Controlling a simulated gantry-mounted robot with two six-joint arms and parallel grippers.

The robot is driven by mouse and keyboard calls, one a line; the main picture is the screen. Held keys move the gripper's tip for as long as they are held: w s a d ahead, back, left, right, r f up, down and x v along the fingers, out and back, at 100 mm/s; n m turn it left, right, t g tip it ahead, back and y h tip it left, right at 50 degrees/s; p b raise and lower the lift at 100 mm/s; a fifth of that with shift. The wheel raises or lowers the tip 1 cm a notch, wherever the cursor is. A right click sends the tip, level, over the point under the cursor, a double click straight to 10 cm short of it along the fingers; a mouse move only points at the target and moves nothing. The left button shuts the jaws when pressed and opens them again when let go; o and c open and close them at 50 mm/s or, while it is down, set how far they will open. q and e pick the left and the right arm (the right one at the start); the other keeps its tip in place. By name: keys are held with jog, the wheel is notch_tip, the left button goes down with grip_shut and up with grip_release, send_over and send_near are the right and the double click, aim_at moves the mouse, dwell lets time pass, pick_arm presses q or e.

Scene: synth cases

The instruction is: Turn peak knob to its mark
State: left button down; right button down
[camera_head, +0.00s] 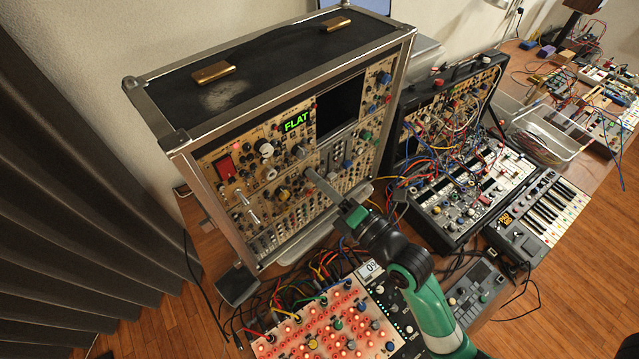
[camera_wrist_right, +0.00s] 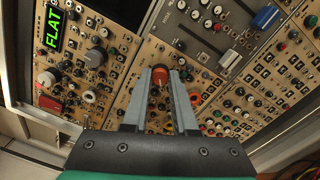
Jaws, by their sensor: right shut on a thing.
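A large synth case (camera_head: 190,150) stands upright with a tan panel of many knobs. A green display reading FLAT (camera_head: 297,121) is set in the panel; it also shows in the wrist view (camera_wrist_right: 52,28). My right gripper (camera_head: 311,173) reaches to the panel's middle. In the wrist view my right gripper (camera_wrist_right: 160,78) has its fingers on either side of an orange-red knob with a dark base (camera_wrist_right: 160,75), shut on it. The knob's label and mark are too small to read, so I cannot confirm its name. My left gripper is not in view.
A cabled synth case (camera_head: 455,110) and a keyboard (camera_head: 545,215) stand to the right.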

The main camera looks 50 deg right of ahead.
jog(key=shift+n, duration=0.7)
jog(key=shift+b, duration=0.3)
jog(key=c, duration=0.7)
grip_release()
jog(key=s+a+p, duration=0.1)
jog(key=s, duration=1)
jog(key=shift+s+a+f, duration=0.15)
jog(key=shift+s, duration=0.15)
